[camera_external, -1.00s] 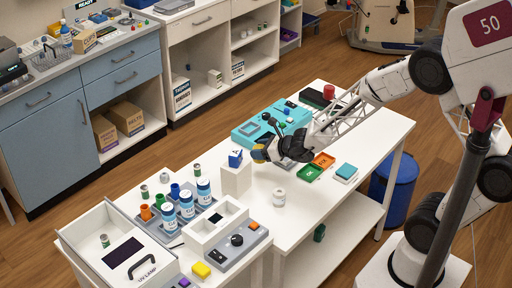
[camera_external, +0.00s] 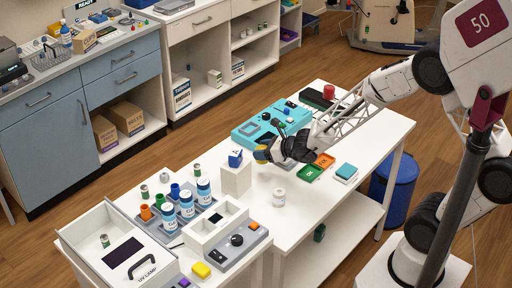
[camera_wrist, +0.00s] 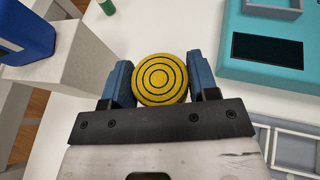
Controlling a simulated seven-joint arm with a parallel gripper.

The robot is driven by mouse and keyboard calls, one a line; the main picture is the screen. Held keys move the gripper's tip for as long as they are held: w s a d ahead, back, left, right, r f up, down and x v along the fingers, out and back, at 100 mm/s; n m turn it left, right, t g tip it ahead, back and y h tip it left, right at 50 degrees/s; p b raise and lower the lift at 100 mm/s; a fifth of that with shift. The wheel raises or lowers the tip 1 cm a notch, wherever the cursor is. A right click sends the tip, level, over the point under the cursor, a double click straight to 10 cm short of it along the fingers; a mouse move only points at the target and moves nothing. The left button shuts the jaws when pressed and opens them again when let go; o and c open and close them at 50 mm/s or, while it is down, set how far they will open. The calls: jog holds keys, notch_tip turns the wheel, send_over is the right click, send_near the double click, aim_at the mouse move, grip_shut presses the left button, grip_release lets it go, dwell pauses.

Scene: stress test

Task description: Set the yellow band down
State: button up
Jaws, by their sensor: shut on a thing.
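The yellow band shows in the wrist view as a round yellow disc (camera_wrist: 160,78) with dark concentric rings. My gripper (camera_wrist: 160,84) is shut on it, with one blue finger on each side. In the external view the yellow piece (camera_external: 260,153) is small and partly hidden at the tip of my gripper (camera_external: 266,151). It is above the white table, just right of a white block (camera_external: 236,180). I cannot tell its exact height above the table.
A blue box (camera_external: 235,158) stands on the white block. A teal case (camera_external: 250,131) lies behind my gripper. A white roll (camera_external: 279,198) stands in front.

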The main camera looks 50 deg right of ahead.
jog(key=s+d+r, duration=0.1)
jog(key=s, duration=1)
jog(key=s+d+r+n+y, duration=0.1)
jog(key=s+r, duration=0.1)
jog(key=s, duration=1)
jog(key=shift+s+d, duration=0.3)
jog(key=shift+f, duration=1.95)
jog(key=shift+f, duration=2)
jog(key=shift+f, duration=0.1)
